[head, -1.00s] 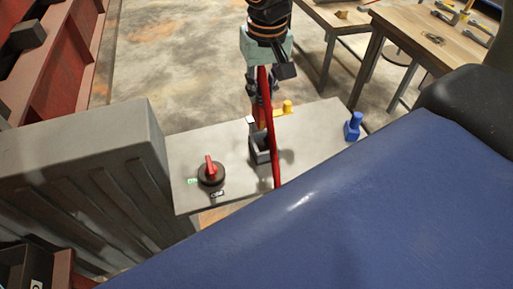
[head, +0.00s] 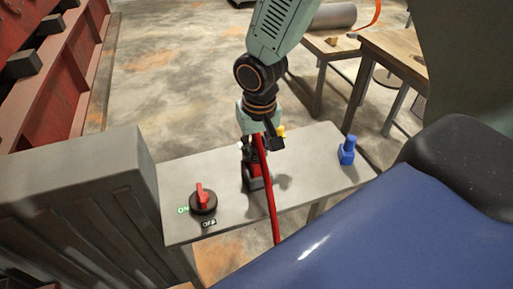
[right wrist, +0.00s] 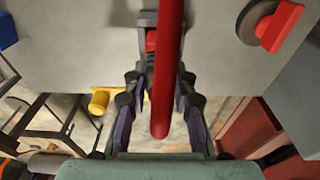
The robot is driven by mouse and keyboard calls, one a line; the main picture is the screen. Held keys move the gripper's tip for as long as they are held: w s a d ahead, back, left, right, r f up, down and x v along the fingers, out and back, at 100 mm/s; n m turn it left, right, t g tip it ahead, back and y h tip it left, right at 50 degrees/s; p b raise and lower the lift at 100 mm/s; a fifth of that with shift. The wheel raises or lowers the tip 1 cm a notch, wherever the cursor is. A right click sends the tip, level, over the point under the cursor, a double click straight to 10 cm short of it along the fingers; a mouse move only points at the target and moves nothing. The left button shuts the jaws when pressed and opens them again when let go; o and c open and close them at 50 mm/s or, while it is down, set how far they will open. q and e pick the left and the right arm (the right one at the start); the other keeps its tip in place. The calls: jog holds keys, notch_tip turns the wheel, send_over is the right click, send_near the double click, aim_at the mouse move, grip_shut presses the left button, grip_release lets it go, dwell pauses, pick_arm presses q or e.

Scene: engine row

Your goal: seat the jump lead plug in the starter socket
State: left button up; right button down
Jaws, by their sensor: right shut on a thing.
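The jump lead plug (right wrist: 152,41) is a red block with a thick red lead (head: 268,200) trailing from it. My right gripper (head: 250,152) is shut on the plug, and its two fingers also show in the right wrist view (right wrist: 160,76). The starter socket (head: 259,184) is a dark grey box on the grey table. The plug is at the socket, between its grey walls in the right wrist view (right wrist: 146,18). The lead and fingers hide much of the contact, so I cannot tell how deep it sits. My left gripper is not in view.
A red rotary switch (head: 203,201) with ON and OFF labels stands left on the grey table (head: 300,190). A yellow part (head: 281,130) is behind the gripper, and a blue part (head: 347,151) is at the right. A ribbed grey casing (head: 85,200) borders the left.

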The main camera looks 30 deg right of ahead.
jog(key=c, duration=1.4)
grip_release()
jog(key=shift+a, duration=0.1)
jog(key=o, duration=0.3)
jog(key=shift+s+r, duration=0.15)
jog(key=shift+s, duration=0.05)
jog(key=shift+w, duration=0.15)
notch_tip(320, 180, up, 12)
jog(key=s+p, duration=0.1)
jog(key=p, duration=0.1)
jog(key=shift+s+a, duration=0.2)
jog(key=shift+s, duration=0.1)
jog(key=shift+w, duration=0.15)
